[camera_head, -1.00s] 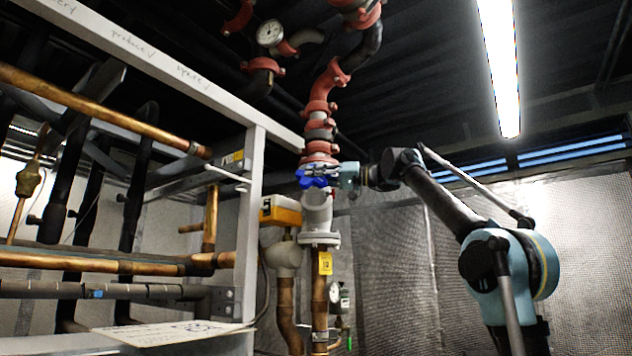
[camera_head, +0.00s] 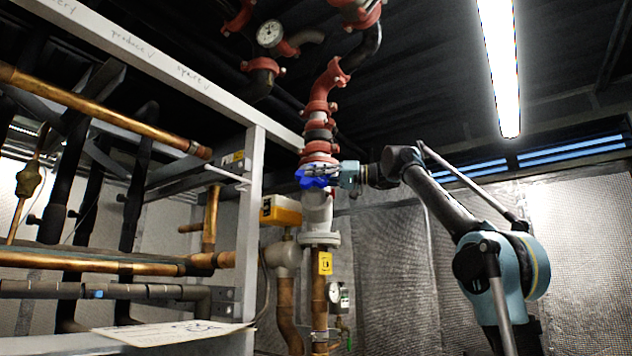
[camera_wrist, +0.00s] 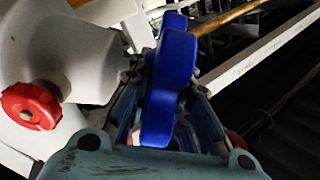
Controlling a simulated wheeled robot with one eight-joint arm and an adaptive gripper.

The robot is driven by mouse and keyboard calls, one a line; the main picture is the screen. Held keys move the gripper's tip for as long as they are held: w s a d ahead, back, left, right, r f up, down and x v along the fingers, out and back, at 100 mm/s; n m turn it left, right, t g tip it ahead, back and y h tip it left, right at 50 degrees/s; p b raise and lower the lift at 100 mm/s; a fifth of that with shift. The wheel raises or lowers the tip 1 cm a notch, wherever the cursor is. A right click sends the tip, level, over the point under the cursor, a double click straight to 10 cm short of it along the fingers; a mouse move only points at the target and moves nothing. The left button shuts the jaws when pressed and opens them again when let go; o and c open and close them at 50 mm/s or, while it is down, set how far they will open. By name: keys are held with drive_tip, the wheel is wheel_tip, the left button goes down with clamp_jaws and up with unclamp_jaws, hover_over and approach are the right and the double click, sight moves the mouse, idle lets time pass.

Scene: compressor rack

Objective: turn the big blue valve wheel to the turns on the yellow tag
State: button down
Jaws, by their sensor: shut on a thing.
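The blue valve wheel (camera_head: 312,177) sits at the pipe column above the white-grey valve body (camera_head: 318,212). My gripper (camera_head: 335,174) reaches it from the right and is shut on it. In the wrist view the blue wheel (camera_wrist: 170,88) stands edge-on between the fingers of my gripper (camera_wrist: 165,112); the fingertips are partly hidden behind it. The yellow tag (camera_head: 325,263) hangs on the pipe below the valve; its marking is too small to read surely.
A red knob (camera_wrist: 31,106) on a pale body is left of the wheel in the wrist view. A yellow-orange box (camera_head: 281,210) is left of the valve. A white frame post (camera_head: 249,225) and copper pipes (camera_head: 100,110) fill the left. A gauge (camera_head: 269,34) is above.

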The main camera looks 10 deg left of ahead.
drive_tip(key=shift+w+n+g+h, duration=0.1)
drive_tip(key=shift+n+g+h, duration=0.4)
drive_tip(key=shift+g+h, duration=0.4)
idle(7.1)
